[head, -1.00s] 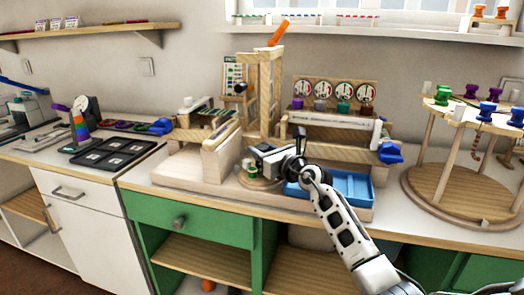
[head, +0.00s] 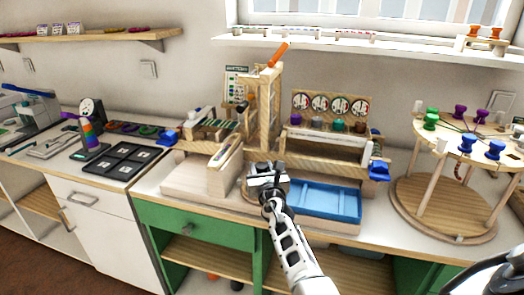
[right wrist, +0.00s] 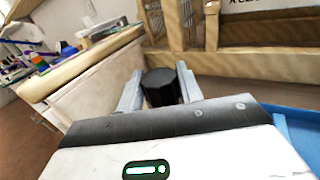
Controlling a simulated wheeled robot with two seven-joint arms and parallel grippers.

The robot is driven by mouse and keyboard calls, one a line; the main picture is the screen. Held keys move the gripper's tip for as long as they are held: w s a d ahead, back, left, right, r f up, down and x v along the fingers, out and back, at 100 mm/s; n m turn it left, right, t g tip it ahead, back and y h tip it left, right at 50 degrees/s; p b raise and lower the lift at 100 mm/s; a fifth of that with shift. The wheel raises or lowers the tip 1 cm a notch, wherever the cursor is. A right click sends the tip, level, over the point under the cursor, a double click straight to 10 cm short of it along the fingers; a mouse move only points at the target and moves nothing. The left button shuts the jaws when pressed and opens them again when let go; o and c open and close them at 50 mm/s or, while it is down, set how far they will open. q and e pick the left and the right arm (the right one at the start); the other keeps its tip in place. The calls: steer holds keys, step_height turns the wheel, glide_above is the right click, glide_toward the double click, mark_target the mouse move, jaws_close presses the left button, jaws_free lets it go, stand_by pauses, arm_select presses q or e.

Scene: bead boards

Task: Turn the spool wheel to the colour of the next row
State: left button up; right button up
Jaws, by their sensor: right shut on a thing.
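My left gripper is not in view.
A blue tray (head: 335,203) lies just right of my right gripper. The loom's tall wooden post (head: 268,110) rises behind. A round stand (head: 442,215) with coloured spools is at the right. A black tray (head: 104,171) lies on the left counter.

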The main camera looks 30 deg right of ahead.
steer(key=shift+a+m+g+h, duration=0.2)
steer(key=shift+m+g+h, duration=0.4)
steer(key=shift+m+h, duration=0.5)
steer(key=m+g+h+b, duration=0.1)
steer(key=h, duration=0.1)
steer(key=m+g+h, duration=0.1)
steer(key=shift+f+g+h+b, duration=0.3)
steer(key=shift+f+h+b, duration=0.05)
steer(key=shift+h+b, duration=0.05)
steer(key=m+g+h+b, duration=0.2)
steer(key=m+g+b, duration=0.1)
steer(key=b, duration=0.1)
steer(key=shift+w+g+h+b, duration=0.1)
steer(key=shift+g+h+b, duration=0.2)
steer(key=shift+r+m+g+h+b, duration=0.15)
steer(key=shift+m+g+h+b, duration=0.35)
steer(key=shift+m+g+b, duration=0.5)
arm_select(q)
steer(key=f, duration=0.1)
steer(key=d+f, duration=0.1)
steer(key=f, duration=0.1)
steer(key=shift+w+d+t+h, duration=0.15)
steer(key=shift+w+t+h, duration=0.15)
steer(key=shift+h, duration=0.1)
arm_select(e)
steer(key=shift+d+r, duration=0.1)
steer(key=shift+r, duration=0.05)
steer(key=o, duration=1)
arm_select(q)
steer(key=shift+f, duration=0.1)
